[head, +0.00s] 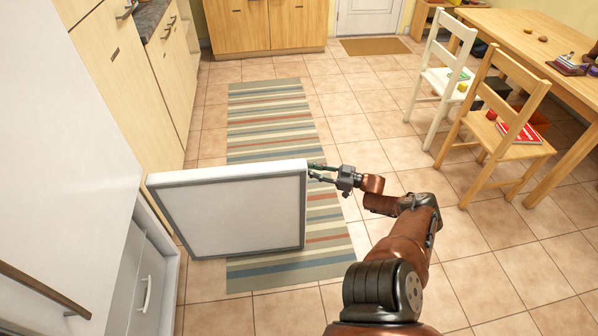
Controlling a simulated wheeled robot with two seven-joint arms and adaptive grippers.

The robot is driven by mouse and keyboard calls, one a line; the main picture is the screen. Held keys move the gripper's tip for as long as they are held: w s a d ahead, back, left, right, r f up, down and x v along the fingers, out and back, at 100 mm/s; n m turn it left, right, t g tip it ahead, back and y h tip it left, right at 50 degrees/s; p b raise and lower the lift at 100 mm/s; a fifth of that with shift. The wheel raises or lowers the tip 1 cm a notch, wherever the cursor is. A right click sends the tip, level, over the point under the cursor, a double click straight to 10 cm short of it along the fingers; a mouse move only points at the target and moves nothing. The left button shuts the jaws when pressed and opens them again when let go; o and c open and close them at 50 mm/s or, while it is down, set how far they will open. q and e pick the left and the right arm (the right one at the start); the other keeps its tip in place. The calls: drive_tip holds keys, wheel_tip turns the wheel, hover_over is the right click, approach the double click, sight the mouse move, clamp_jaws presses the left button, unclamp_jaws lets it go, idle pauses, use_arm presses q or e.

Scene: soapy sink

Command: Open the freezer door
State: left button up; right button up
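The white freezer door (232,216) stands swung wide open, out from the fridge on the left. Its inner face with the grey seal frame faces me. The freezer compartment (140,290) is exposed, with white drawers and a drawer handle inside. My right gripper (312,171) is at the free edge of the door, near its top corner. Its two fingers look spread apart, tips beside the edge; I cannot tell whether they touch it. The door's outer face and its handle are hidden. My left gripper is out of view.
The upper fridge door (65,150) with a long handle (40,290) is shut. A striped rug (268,120) lies under and beyond the door. A white chair (440,75), a wooden chair (500,145) and a table (530,40) stand at the right. Tiled floor between is clear.

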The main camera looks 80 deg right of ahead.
drive_tip(key=s+b, duration=0.1)
drive_tip(key=s, duration=0.2)
drive_tip(key=s+b, duration=0.1)
drive_tip(key=s, duration=0.1)
drive_tip(key=shift+d+b, duration=0.3)
idle(0.4)
idle(0.5)
